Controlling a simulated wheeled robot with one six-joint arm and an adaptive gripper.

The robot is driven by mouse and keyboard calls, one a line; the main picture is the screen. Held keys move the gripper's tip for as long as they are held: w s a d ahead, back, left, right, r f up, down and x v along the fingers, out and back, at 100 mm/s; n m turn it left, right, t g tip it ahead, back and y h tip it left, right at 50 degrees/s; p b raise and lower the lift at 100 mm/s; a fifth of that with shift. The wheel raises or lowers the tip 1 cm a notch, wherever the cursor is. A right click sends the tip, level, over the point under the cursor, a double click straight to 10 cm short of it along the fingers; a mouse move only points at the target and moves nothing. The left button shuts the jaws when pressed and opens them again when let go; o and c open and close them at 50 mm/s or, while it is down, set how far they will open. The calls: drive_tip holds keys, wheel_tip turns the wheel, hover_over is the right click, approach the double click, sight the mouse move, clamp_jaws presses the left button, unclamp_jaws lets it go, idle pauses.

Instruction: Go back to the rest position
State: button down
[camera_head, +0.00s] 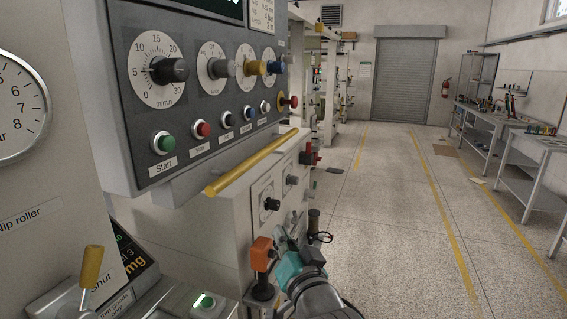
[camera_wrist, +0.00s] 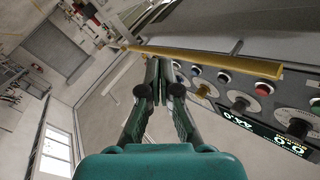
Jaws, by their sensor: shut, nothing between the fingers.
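My gripper (camera_wrist: 160,64) is in the wrist view, its dark fingers together and empty above the teal body. Its tips overlap the underside of the control panel in the picture, just below the yellow bar (camera_wrist: 215,62). I cannot tell how far apart they are. In the camera_head view my arm shows at the bottom centre, with a teal part beside the machine's side; the fingers are hard to make out there. The yellow bar (camera_head: 252,161) runs under the control panel (camera_head: 190,90).
The panel carries several dials and buttons, including a green start button (camera_head: 163,143). An orange block (camera_head: 261,254) stands left of my arm. A yellow-handled lever (camera_head: 91,266) is at lower left. Open floor (camera_head: 400,220) lies right, with benches (camera_head: 540,142) along the wall.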

drive_tip(key=s+d+f+h, duration=0.1)
drive_tip(key=s+d+f, duration=0.3)
drive_tip(key=s+f, duration=0.4)
drive_tip(key=s+d+f+g+h, duration=0.1)
drive_tip(key=s+d+f, duration=0.4)
drive_tip(key=f, duration=0.5)
drive_tip(key=s+d+f+h, duration=0.1)
drive_tip(key=s+d+f, duration=0.3)
drive_tip(key=s+f, duration=0.4)
drive_tip(key=s+d+f+n+g+h, duration=0.1)
drive_tip(key=s+d+f, duration=0.1)
drive_tip(key=s, duration=1.1)
drive_tip(key=s+d+f+n+h, duration=0.1)
drive_tip(key=s+d, duration=0.3)
drive_tip(key=s, duration=1)
drive_tip(key=shift+s+f+g+h, duration=0.25)
drive_tip(key=shift+f+g+h, duration=0.15)
drive_tip(key=shift+f+h, duration=0.1)
